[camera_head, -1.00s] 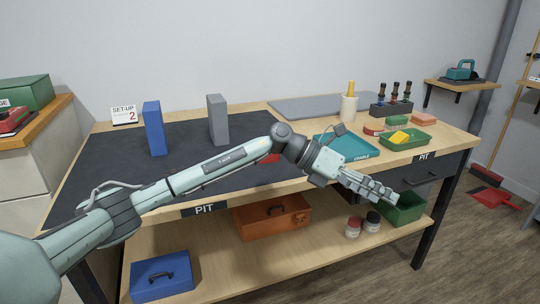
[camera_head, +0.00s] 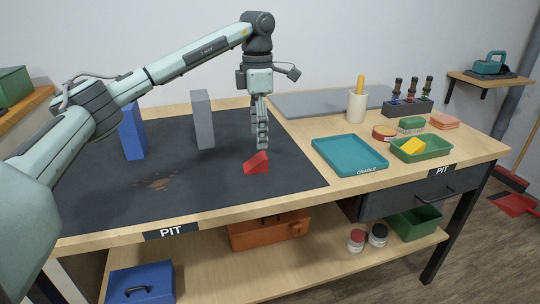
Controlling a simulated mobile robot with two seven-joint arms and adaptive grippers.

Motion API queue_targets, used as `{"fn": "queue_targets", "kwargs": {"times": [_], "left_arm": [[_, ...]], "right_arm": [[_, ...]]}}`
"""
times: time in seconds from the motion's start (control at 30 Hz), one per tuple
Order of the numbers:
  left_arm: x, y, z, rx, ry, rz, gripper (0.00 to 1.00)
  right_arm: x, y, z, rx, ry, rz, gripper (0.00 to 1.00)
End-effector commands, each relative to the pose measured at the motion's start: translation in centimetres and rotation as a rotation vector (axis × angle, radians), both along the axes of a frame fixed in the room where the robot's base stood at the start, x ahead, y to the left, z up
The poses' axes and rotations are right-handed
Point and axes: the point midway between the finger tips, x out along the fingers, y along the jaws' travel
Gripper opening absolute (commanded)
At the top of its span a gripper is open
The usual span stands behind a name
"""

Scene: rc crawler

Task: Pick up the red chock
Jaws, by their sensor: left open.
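The red chock (camera_head: 257,163) is a small wedge lying on the dark mat (camera_head: 215,190), near the mat's right side. My left gripper (camera_head: 262,143) points down just above and behind the chock, with its fingers apart from each other as far as the view shows. Its fingertips overlap the chock's top edge closely in the picture; I cannot tell whether they touch it. Nothing is held in it. My right gripper is not in view.
A blue block (camera_head: 132,132) and a grey block (camera_head: 202,120) stand upright on the mat. A teal tray (camera_head: 349,155) lies to the right of the mat. A green tray (camera_head: 437,155) holds a yellow piece (camera_head: 412,146). A cream cup (camera_head: 356,106) stands behind.

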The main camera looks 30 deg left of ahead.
Motion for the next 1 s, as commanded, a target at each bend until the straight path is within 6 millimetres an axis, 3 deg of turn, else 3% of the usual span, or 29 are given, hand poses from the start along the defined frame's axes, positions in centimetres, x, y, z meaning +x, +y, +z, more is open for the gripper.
{"fn": "queue_targets", "kwargs": {"times": [0.6,0.9,1.0], "left_arm": [[0.3,0.0,-7.3,-0.001,0.001,0.0,0.62],[0.3,0.0,-7.8,-0.001,0.0,0.0,0.62],[0.3,0.0,-7.8,-0.001,0.0,-0.001,0.5]], "right_arm": [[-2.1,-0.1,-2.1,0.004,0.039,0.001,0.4],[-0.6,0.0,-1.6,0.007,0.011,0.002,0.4],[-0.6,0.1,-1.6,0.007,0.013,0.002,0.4]]}}
